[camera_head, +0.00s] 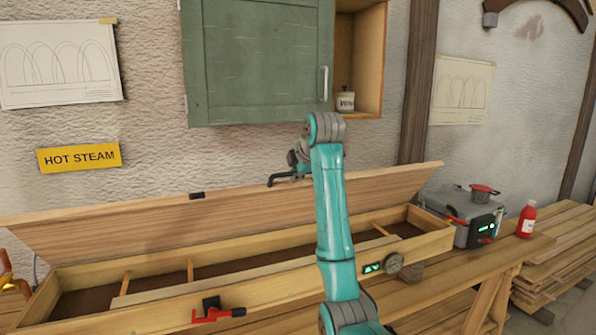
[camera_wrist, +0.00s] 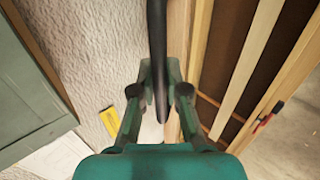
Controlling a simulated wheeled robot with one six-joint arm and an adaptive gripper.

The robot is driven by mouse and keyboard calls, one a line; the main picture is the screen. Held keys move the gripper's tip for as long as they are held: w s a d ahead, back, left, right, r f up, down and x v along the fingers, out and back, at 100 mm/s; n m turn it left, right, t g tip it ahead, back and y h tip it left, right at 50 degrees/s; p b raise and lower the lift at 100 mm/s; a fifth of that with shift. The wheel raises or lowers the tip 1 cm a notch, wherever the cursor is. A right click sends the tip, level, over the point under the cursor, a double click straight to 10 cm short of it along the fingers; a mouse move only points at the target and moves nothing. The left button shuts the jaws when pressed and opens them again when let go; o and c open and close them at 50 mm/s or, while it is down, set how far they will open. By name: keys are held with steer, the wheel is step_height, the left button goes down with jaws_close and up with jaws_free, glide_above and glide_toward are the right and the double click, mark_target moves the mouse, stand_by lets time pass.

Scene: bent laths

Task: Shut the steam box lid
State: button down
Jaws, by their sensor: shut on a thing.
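The steam box (camera_head: 250,292) is a long wooden box on the bench, with wooden slats inside. Its lid (camera_head: 130,232) is open, tilted up along the back near the wall. My gripper (camera_head: 290,178) is at the lid's upper edge, right of its middle, partly hidden by my teal arm. In the wrist view my gripper (camera_wrist: 160,92) is shut on a dark bar (camera_wrist: 157,40), which looks like the lid handle. The lid edge (camera_wrist: 178,40) runs right beside it. A red and black latch (camera_head: 215,310) is on the box front.
A green cabinet (camera_head: 255,60) hangs above the lid, close over my arm. A grey boiler (camera_head: 462,205) and a red bottle (camera_head: 527,219) stand on the right. A small digital display (camera_head: 372,268) and a round gauge (camera_head: 393,263) are on the box front.

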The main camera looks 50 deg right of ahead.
steer(key=s+a+f, duration=0.2)
steer(key=s+f, duration=0.2)
steer(key=f, duration=0.4)
steer(key=s+a+f, duration=0.3)
steer(key=s+f, duration=0.1)
steer(key=f, duration=0.5)
steer(key=s+a+f, duration=0.2)
steer(key=s+f, duration=0.2)
steer(key=f, duration=0.5)
steer(key=shift+s+a, duration=0.15)
steer(key=shift+a, duration=0.05)
stand_by(0.4)
steer(key=c, duration=0.9)
jaws_free()
steer(key=shift+r, duration=0.1)
steer(key=shift+s+r, duration=0.1)
